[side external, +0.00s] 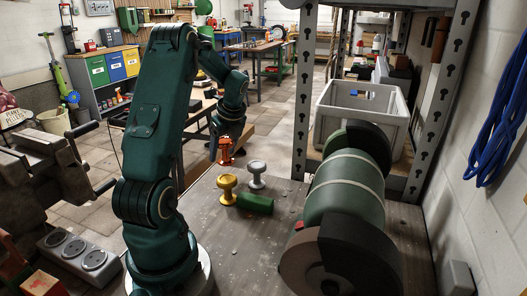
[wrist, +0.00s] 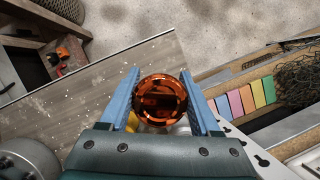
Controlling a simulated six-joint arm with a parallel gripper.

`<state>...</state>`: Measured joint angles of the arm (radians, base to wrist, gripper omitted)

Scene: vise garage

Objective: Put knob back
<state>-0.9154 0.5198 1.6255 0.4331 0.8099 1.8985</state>
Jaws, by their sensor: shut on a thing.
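My gripper (wrist: 161,84) has two blue fingers, one on each side of a glossy orange, copper-like round knob (wrist: 160,98), and is shut on it. In the side external view, the orange knob (side external: 225,151) hangs under my gripper (side external: 226,142), above the workbench near its far edge. A yellow knob (side external: 228,190) and a silver-grey knob (side external: 257,174) stand upright on the bench. A green cylinder (side external: 255,203) lies on its side next to them. In the wrist view, bits of yellow and grey show just below the held knob, mostly hidden.
A large green bench grinder (side external: 345,190) stands on the right of the workbench (side external: 225,245). A grey crate (side external: 364,105) sits on the shelf behind it, beside a metal rack post (side external: 303,95). The bench between base and grinder is mostly clear.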

